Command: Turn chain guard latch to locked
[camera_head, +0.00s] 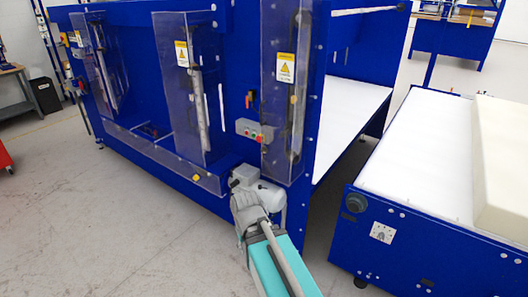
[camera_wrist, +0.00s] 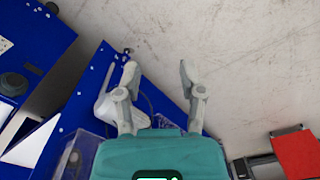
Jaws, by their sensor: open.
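A clear guard (camera_head: 150,150) runs low along the front of the blue machine in the head view. A small yellow part (camera_head: 195,178) sits at its right end; it may be the chain guard latch, but its turn position is too small to tell. My gripper (camera_wrist: 159,72) is open and empty in the wrist view. Its fingers are apart, over the blue frame edge and the floor. I cannot pick out the latch in the wrist view.
A white motor (camera_head: 272,195) sticks out at the machine's lower front, close to my arm. Tall clear guards (camera_head: 185,90) and a button box (camera_head: 255,130) are above. A blue conveyor with a foam block (camera_head: 503,165) stands right.

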